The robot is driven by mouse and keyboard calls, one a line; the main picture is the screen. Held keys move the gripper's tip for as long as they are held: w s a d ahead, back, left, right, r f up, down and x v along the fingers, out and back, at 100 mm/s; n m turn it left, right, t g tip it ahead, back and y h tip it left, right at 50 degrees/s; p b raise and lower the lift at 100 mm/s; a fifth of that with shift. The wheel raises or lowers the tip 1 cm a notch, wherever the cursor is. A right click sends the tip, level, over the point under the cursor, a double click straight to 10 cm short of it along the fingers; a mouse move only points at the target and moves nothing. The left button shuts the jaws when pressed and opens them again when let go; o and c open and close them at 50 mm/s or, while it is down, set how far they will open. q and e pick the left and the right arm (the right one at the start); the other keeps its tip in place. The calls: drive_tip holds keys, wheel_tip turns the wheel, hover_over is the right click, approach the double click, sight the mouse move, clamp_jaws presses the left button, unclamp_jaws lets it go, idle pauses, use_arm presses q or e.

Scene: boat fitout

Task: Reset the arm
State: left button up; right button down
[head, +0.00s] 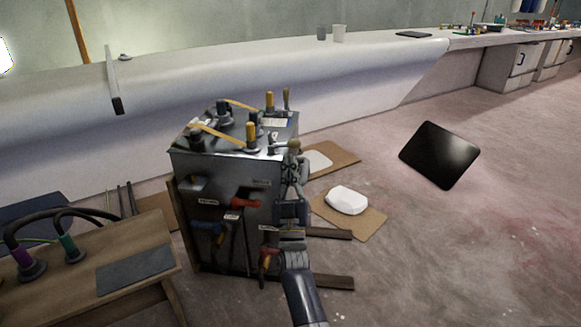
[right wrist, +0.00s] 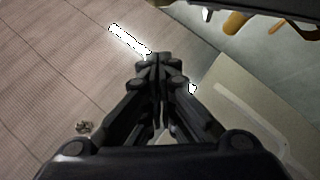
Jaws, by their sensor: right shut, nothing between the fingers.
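My right arm rises from the lower middle of the head view, and its gripper (head: 291,160) is in front of the right edge of a dark metal cabinet (head: 225,175). The cabinet has several levers on top and red and blue handles on its front. In the right wrist view the gripper's fingers (right wrist: 160,62) are together, with nothing seen between them. I cannot tell from the head view whether the gripper touches the cabinet. My left gripper is not in view.
A wooden bench (head: 90,245) with hoses stands at the lower left. A white object on a brown mat (head: 372,222) lies right of the cabinet. A black panel (head: 440,155) is farther right. A long pale counter (head: 220,62) runs behind. The floor at right is largely open.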

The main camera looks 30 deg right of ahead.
drive_tip(key=shift+s+a+f, duration=0.25)
drive_tip(key=shift+s+f, duration=0.2)
